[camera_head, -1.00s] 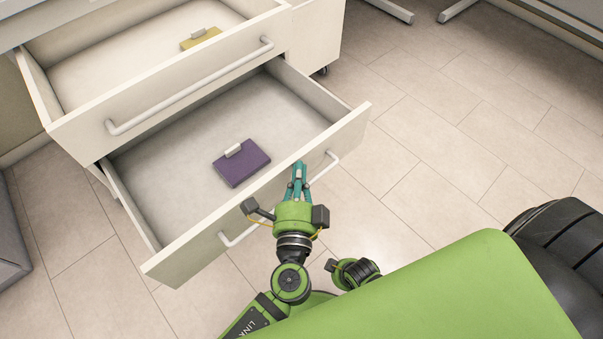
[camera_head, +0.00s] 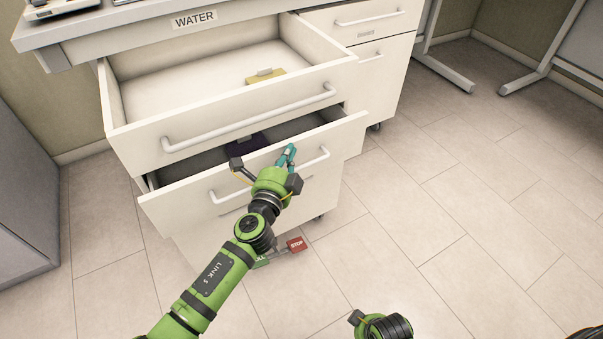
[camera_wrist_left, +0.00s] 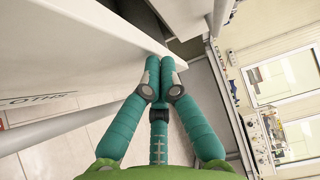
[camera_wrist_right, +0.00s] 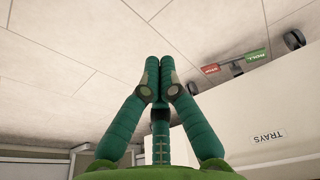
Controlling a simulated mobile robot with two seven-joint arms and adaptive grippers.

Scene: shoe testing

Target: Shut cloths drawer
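The lower drawer (camera_head: 180,205) is partly open. A purple cloth-like block (camera_head: 245,144) lies inside, mostly in shadow. The lettering on its white front (camera_wrist_left: 70,65) in the left wrist view is cut off but appears to end in "OTHS". My left gripper (camera_head: 290,153) has its teal fingers together and empty, against or very near the top edge of that front, right of its middle. The drawer's bar handle (camera_head: 315,163) runs beside the gripper. My right gripper (camera_wrist_right: 159,66) is also shut and empty, in front of a cabinet front with a "TRAYS" label (camera_wrist_right: 268,136).
The upper drawer (camera_head: 140,140) stands open above, overhanging the lower one, with a yellow block (camera_head: 265,76) inside. A "WATER" counter (camera_head: 150,27) is above it. A red STOP pedal (camera_head: 296,245) is near the floor. Tiled floor (camera_head: 450,200) to the right is clear.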

